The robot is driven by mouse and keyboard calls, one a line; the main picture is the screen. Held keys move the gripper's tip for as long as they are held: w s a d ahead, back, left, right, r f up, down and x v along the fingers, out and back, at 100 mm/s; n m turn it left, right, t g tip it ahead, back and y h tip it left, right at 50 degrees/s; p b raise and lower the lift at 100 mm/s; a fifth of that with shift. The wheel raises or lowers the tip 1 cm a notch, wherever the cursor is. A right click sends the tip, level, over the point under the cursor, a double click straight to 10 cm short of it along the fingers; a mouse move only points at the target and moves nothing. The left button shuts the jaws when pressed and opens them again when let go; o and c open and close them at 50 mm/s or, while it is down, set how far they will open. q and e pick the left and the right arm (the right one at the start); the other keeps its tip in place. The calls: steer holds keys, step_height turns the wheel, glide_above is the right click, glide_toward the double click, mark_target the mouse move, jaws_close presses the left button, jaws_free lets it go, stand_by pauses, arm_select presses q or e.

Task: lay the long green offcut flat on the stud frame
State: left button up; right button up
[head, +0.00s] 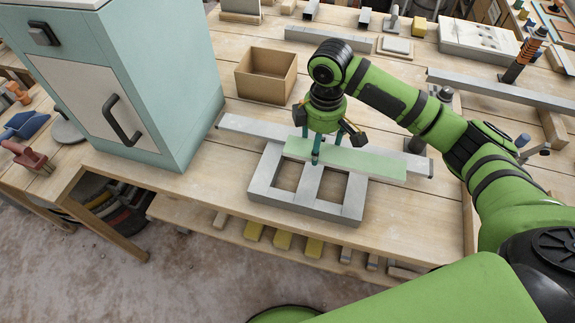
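The long pale green offcut (375,166) lies level across the back part of the grey stud frame (260,188), its right end reaching past the frame's right side. I cannot tell whether it touches the frame or is held just above it. The frame lies flat on the wooden bench and has two openings. My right gripper (318,148) points down over the left half of the offcut, with fingers on its front and back sides; it appears shut on the offcut. My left gripper is not in view.
A long grey bar (240,126) runs behind the frame. An open cardboard box (266,76) stands further back. A pale teal cabinet (165,70) stands at the left. Bare bench (410,225) lies right of the frame; its front edge is close.

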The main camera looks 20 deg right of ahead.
mark_target(287, 149)
steer(key=a+f, duration=0.1)
steer(key=a, duration=0.1)
steer(key=w+a+f, duration=0.1)
steer(key=a, duration=0.1)
steer(key=a+f+p, duration=0.1)
steer(key=a, duration=0.1)
steer(key=shift+w+a+f, duration=0.25)
steer(key=shift+a+f, duration=0.1)
steer(key=shift+a, duration=0.05)
steer(key=shift+a+f, duration=0.15)
steer(key=shift+a, duration=0.05)
step_height(287, 149, down, 4)
steer(key=shift+r+p, duration=0.1)
steer(key=shift+p, duration=0.55)
steer(key=shift+f, duration=0.2)
steer(key=o, duration=1.3)
steer(key=shift+f, duration=0.15)
steer(key=shift+c, duration=0.2)
